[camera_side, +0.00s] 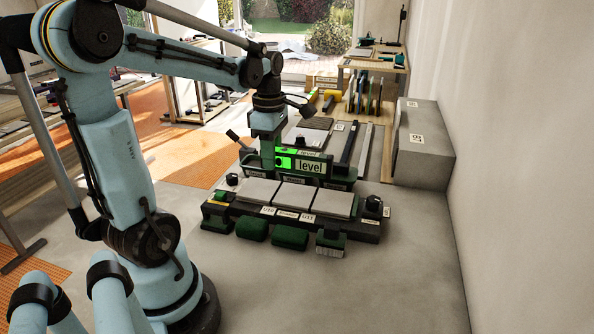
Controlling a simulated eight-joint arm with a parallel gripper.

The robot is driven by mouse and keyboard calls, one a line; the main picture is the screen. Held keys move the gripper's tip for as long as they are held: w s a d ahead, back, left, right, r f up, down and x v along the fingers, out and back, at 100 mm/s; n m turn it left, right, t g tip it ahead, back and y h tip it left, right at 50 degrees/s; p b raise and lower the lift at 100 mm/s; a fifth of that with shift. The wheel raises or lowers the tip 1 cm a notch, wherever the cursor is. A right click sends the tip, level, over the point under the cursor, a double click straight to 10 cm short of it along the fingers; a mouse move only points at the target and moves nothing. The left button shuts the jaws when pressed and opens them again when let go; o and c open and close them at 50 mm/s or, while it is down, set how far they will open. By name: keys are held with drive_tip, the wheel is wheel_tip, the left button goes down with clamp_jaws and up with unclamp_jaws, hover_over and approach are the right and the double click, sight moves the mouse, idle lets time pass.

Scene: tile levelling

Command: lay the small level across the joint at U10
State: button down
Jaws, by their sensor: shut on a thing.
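The small level (311,167) is a green and black block marked "level" with a bright green window. My gripper (268,150) is shut on it at its left part. It is held above or at the back edge of a dark tray (345,226) with several grey tiles (290,195) in a row. Small white labels (287,214) run along the tray's front edge.
Dark green blocks (290,237) and a brush-like block (330,243) lie before the tray. Dark knobs (373,203) stand at its ends. A grey concrete block (425,140) is at the right by the wall. Open floor (420,270) lies at front right.

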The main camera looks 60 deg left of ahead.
hover_over(256, 188)
drive_tip(key=f, duration=0.1)
drive_tip(key=shift+w+f, duration=0.1)
drive_tip(key=shift+f, duration=3.55)
drive_tip(key=shift+f, duration=0.2)
drive_tip(key=c, duration=0.8)
unclamp_jaws()
drive_tip(key=shift+r, duration=0.1)
